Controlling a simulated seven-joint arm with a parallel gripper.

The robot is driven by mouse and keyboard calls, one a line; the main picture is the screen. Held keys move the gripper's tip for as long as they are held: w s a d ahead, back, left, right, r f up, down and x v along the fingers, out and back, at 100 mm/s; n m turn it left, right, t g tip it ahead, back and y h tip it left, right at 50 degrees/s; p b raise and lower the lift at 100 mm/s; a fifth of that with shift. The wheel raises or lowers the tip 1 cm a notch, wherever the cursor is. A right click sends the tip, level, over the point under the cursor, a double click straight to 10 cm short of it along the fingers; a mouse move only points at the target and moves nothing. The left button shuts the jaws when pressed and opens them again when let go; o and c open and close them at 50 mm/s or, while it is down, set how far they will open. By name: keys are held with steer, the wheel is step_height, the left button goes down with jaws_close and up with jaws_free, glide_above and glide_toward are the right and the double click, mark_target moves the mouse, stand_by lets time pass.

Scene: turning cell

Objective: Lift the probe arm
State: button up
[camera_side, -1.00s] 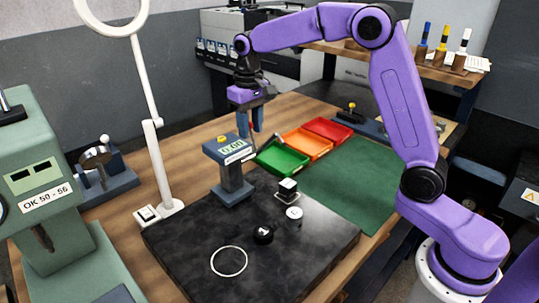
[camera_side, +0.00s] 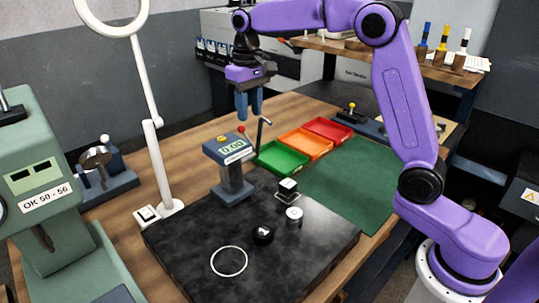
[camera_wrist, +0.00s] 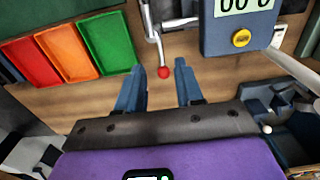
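The height gauge (camera_side: 228,152), a blue-grey head with a digital display and a yellow button on a post, stands at the back of the black plate (camera_side: 190,245). A lever with a red ball end (camera_side: 241,129) and a bent metal rod (camera_side: 262,130) show behind the head. In the wrist view the red ball (camera_wrist: 163,72) appears between my fingertips, slightly beyond them, and the gauge head (camera_wrist: 240,35) is upper right. My gripper (camera_side: 249,115) is open and empty above the lever, fingers pointing down. I see no contact with the ball.
Green (camera_side: 281,170), orange (camera_side: 305,143) and red (camera_side: 328,130) trays lie to the right of the gauge. A dark puck (camera_side: 263,235), a metal cylinder (camera_side: 294,218) and a small block (camera_side: 288,187) sit on the plate. A white lamp post (camera_side: 157,160) stands left.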

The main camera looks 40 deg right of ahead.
steer(key=shift+r, duration=2.05)
steer(key=shift+s, duration=0.1)
steer(key=s+a+f+n, duration=0.2)
steer(key=s+a+n, duration=0.1)
steer(key=s, duration=0.5)
steer(key=s+a+f+n, duration=0.2)
steer(key=s+n, duration=0.1)
steer(key=s, duration=0.5)
steer(key=s+d+f+n, duration=0.3)
steer(key=s+f, duration=0.1)
steer(key=s, duration=0.6)
steer(key=s+d+f+n, duration=0.3)
steer(key=s+f, duration=0.2)
steer(key=s, duration=0.5)
steer(key=shift+f+n, duration=0.15)
steer(key=shift+n, duration=0.15)
